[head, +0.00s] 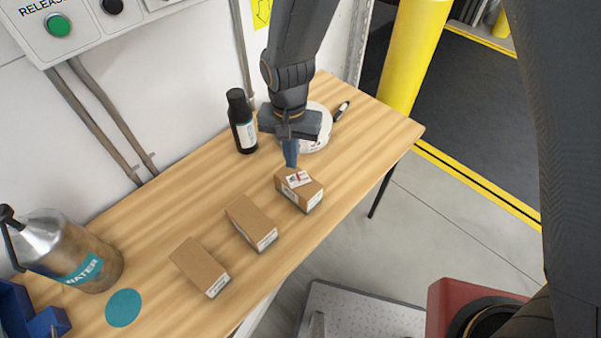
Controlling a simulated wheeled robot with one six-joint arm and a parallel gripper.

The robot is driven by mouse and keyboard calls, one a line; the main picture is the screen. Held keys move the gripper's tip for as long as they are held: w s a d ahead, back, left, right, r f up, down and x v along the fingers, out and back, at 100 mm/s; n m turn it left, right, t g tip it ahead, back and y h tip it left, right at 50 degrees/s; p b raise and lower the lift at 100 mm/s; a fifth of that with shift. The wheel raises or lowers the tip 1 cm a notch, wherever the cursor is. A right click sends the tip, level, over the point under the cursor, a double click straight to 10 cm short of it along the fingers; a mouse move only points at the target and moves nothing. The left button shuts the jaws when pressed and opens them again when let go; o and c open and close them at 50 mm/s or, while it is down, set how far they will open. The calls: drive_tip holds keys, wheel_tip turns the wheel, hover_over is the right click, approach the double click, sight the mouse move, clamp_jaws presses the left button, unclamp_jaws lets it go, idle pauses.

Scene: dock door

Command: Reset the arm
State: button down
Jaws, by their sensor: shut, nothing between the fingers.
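My gripper (291,154) hangs from my arm over the right part of the wooden table (200,185). Its fingers point down and are shut with nothing between them. The fingertips are just behind and above a small brown box (312,194) with a label on top. I cannot tell whether they touch it. The gripper body partly hides a white round object (318,128) behind it.
Two more brown boxes (251,222) (200,266) lie to the left. A black bottle (243,122), a marker (341,111), a metal water jug (75,255), a teal disc (124,307) and a blue bin (35,318) are on the table. A yellow post (412,55) stands right.

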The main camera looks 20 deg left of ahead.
drive_tip(key=w+d+r+b, duration=0.2)
drive_tip(key=w+d+r, duration=0.1)
drive_tip(key=d, duration=0.7)
drive_tip(key=w+d+r+b, duration=0.1)
drive_tip(key=w+d+r, duration=0.15)
drive_tip(key=d, duration=0.85)
drive_tip(key=s+d+r+b, duration=0.1)
drive_tip(key=s+d, duration=0.1)
drive_tip(key=d, duration=0.5)
drive_tip(key=s+d+r+t+b, duration=0.1)
drive_tip(key=s+d+r, duration=0.1)
drive_tip(key=d, duration=0.5)
drive_tip(key=shift+s+d+m, duration=0.25)
drive_tip(key=shift+s+m, duration=0.05)
drive_tip(key=shift+s, duration=0.35)
drive_tip(key=shift+d+f, duration=0.1)
